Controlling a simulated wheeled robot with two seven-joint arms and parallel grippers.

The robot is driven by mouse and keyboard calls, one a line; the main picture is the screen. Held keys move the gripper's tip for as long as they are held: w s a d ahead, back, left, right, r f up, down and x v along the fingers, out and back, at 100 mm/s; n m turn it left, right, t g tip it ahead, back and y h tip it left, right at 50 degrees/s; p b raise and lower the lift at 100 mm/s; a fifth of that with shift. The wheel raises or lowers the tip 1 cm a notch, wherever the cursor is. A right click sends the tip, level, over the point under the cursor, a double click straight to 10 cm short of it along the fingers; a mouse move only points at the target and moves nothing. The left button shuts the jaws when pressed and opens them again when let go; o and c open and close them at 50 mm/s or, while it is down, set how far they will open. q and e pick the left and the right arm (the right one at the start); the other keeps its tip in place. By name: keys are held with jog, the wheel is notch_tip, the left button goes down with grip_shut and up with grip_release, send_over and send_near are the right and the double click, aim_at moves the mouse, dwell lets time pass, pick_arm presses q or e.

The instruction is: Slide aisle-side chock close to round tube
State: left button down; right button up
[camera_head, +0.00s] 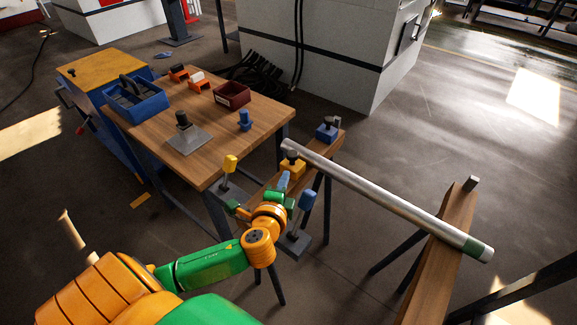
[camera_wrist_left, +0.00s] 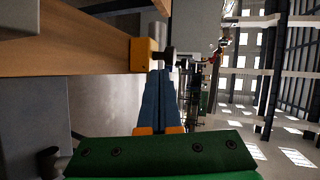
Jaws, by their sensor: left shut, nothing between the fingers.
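The round tube (camera_head: 385,195), bright metal with a green band near its right end, lies across two wooden trestle beams. A yellow chock (camera_head: 292,167) with a dark knob sits on the left beam, beside the tube's left end. A blue chock (camera_head: 327,132) with a dark knob sits farther along that beam, on the tube's other side. My left gripper (camera_head: 284,178) is shut and empty, its blue fingertips close to the yellow chock. In the left wrist view the fingers (camera_wrist_left: 161,82) point at the yellow chock (camera_wrist_left: 143,55) and its knob; contact is unclear.
A wooden workbench (camera_head: 250,125) stands left, with a blue bin (camera_head: 138,100), a dark red box (camera_head: 232,95) and a metal plate. The right trestle beam (camera_head: 440,250) supports the tube's far end. A yellow-topped post (camera_head: 230,163) and blue-topped post (camera_head: 307,199) stand near my wrist.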

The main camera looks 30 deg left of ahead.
aim_at(291, 160)
pick_arm(q)
jog(key=x, duration=0.2)
jog(key=r+x, duration=0.1)
jog(key=x, duration=0.2)
jog(key=shift+w, duration=0.1)
